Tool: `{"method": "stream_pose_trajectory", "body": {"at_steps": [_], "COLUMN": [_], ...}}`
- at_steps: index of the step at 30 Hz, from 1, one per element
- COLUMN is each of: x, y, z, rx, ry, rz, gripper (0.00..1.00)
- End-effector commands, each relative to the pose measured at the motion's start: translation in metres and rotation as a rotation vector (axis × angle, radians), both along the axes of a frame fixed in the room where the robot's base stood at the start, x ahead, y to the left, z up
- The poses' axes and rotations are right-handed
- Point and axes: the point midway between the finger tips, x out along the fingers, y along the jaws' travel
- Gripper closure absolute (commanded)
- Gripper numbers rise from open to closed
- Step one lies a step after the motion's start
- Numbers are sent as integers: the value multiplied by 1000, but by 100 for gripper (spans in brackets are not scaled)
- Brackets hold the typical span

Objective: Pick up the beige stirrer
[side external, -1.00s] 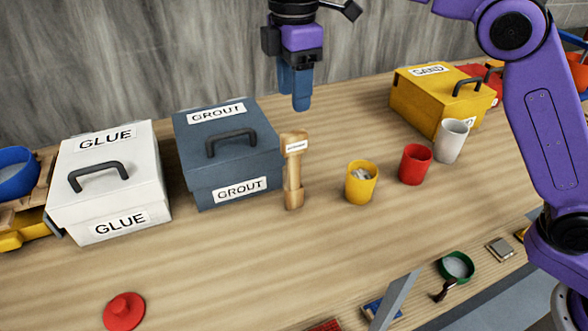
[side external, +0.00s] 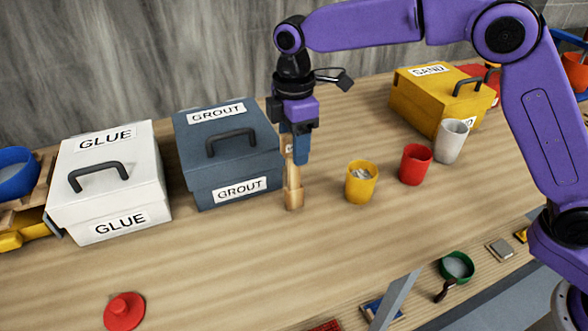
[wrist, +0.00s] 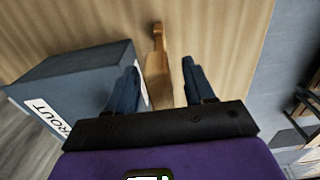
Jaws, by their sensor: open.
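The beige stirrer (side external: 293,190) is a wooden, paddle-like tool with a small label. It stands beside the right side of the blue-grey grout box in the side view. My gripper (side external: 295,158) is at the stirrer's upper part, which it partly hides. In the wrist view the stirrer (wrist: 158,70) lies between the two blue fingers of my gripper (wrist: 160,78), closer to the left finger. The fingers are open, with a gap to the right of the stirrer. The stirrer's near end is hidden behind the gripper's black body.
The grout box (side external: 225,155) is close on the left, with a white glue box (side external: 108,185) beyond it. A yellow cup (side external: 361,183), red cup (side external: 415,164) and white cup (side external: 451,141) stand to the right. The table in front of the stirrer is clear.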

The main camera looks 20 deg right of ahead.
Motion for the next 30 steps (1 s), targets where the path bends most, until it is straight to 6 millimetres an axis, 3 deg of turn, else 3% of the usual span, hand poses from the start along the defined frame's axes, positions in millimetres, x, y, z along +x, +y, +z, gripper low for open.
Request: {"method": "stream_pose_trajectory", "body": {"at_steps": [3, 11, 15, 16, 30], "x": [-1, 0, 0, 0, 0], "y": [0, 0, 0, 0, 0], "z": [-9, -10, -10, -10, -1], "rx": [-1, 0, 0, 0, 1], "ry": [1, -1, 0, 0, -2], "rz": [0, 0, 0, 0, 0], "gripper": [47, 50, 96, 100, 100]}}
